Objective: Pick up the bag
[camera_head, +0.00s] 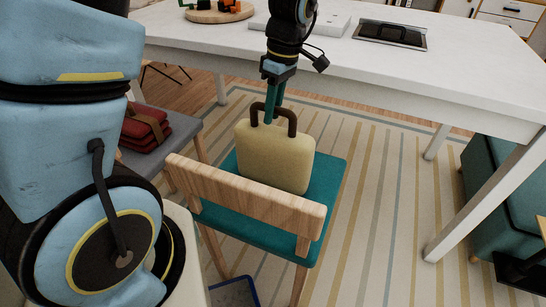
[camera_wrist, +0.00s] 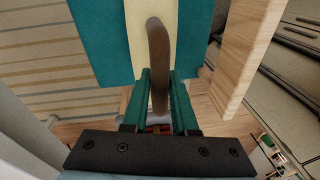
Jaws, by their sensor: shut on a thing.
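A cream bag (camera_head: 272,158) with a brown arched handle stands upright on the teal seat (camera_head: 327,190) of a wooden chair. My gripper (camera_head: 271,108) reaches down from above to the handle's top left part. In the wrist view, the brown handle (camera_wrist: 158,60) runs between the two green fingers of my gripper (camera_wrist: 160,90), which are shut on it. The cream top of the bag (camera_wrist: 135,30) lies beyond the fingertips with the teal seat (camera_wrist: 95,40) on both sides. The bag's lower edge is partly hidden by the chair's backrest.
The chair's wooden backrest (camera_head: 245,190) stands in front of the bag. A white table (camera_head: 400,80) is behind, carrying a round wooden board (camera_head: 220,15) and a dark tray (camera_head: 390,35).

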